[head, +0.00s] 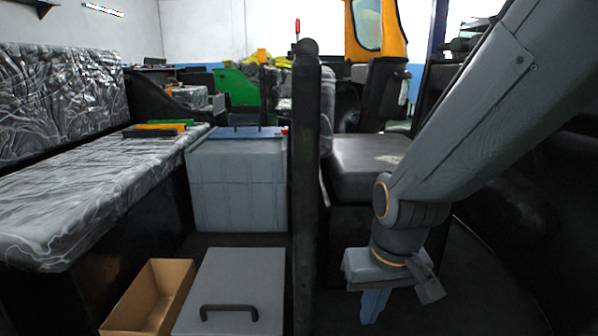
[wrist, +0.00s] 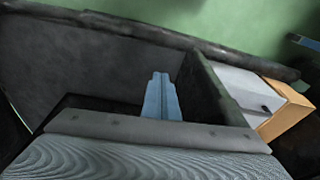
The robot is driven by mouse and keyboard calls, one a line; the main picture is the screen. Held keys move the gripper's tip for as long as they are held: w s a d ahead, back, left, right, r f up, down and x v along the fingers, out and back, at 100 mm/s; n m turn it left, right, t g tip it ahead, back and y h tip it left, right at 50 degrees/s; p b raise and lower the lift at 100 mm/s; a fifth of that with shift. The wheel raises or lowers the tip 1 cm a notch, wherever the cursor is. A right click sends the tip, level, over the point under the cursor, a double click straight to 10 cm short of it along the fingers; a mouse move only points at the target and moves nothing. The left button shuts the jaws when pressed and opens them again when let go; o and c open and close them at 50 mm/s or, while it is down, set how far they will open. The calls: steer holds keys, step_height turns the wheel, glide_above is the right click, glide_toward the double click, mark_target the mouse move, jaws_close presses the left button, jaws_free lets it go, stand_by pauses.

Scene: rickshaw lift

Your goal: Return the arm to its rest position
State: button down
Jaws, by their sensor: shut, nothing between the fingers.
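My gripper (head: 374,306) hangs at the lower right of the head view, at the end of my grey arm, with its blue fingers pointing down. The fingers are together and hold nothing. They also show in the middle of the wrist view (wrist: 161,98), close side by side. The gripper is right of the dark upright post and in front of the black seat (head: 368,168). It appears apart from both. The arm reaches down from the upper right corner of the head view.
Left of the dark post (head: 305,190) are a grey battery-like box (head: 238,185), a grey lidded box (head: 235,285) with a black handle and an open cardboard box (head: 150,298). A plastic-covered bench (head: 90,185) holds small coloured items. Dark floor lies around my gripper.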

steer(key=s+a+r+n+g+y, duration=0.15)
steer(key=s+a+r+n, duration=0.4)
steer(key=s+a, duration=0.8)
steer(key=d+r+m+h+p, duration=0.1)
steer(key=d+r+m+p, duration=0.2)
steer(key=d+r+p, duration=0.7)
steer(key=d+r+m+h+p, duration=0.1)
steer(key=d+r+m+p, duration=0.3)
steer(key=d+r+p, duration=0.6)
steer(key=shift+w+r+g+p, duration=0.15)
steer(key=shift+r+g+p, duration=0.2)
steer(key=shift+r+p, duration=5.1)
step_height(320, 180, down, 4)
steer(key=p, duration=0.4)
steer(key=shift+f, duration=0.1)
